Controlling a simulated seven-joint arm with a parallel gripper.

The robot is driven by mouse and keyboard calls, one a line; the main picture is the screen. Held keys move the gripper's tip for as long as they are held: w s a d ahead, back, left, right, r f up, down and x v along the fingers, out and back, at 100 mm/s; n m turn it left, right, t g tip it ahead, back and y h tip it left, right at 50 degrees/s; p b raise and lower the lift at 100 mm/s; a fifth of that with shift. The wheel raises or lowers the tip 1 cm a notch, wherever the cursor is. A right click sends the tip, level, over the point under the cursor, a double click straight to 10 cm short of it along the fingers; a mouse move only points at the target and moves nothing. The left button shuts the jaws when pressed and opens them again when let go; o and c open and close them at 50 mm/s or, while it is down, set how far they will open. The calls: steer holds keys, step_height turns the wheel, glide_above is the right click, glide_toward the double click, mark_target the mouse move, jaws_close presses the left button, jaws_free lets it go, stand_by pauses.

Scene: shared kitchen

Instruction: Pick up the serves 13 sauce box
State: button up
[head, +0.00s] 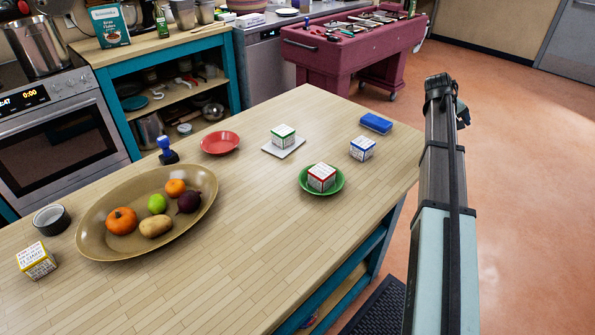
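Several small white boxes with coloured trim and printed sides stand on the wooden counter; their print is too small to read, so I cannot tell which says serves 13. A yellow-trimmed box (36,261) is at the near left. A green-trimmed box (283,136) sits on a pale square board (283,149). A red-trimmed box (321,178) sits in a green dish (321,185). A blue-trimmed box (362,149) stands directly on the counter at the right. My arm stands at the right, beyond the counter's edge; its gripper cannot be made out.
A large oval tray (97,220) with fruit and vegetables fills the left half of the counter (230,270). A red plate (220,143), a dark stamp-like object (166,150), a dark round bowl (51,219) and a blue block (376,123) also stand there. The front middle is clear.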

steer(key=w+a+r+y, duration=0.1)
steer(key=w+a, duration=0.2)
steer(key=a, duration=0.8)
steer(key=w+a+n+t+y, duration=0.1)
steer(key=w+a, duration=0.1)
steer(key=a, duration=0.9)
steer(key=w+a+r+y, duration=0.1)
steer(key=w+a, duration=0.2)
steer(key=a, duration=0.8)
steer(key=s+a+r+n+y, duration=0.1)
steer(key=s+a, duration=0.3)
steer(key=a, duration=1.4)
steer(key=s+a+r+n+y, duration=0.1)
steer(key=s+a, duration=0.2)
steer(key=a, duration=1.4)
steer(key=s+a+r+g+y, duration=0.1)
steer(key=s+a, duration=0.6)
steer(key=a, duration=0.5)
steer(key=n+g+y, duration=0.1)
steer(key=n+g, duration=0.1)
steer(key=n, duration=0.2)
glide_toward(30, 255)
steer(key=f, duration=1.1)
steer(key=shift+w+f, duration=0.2)
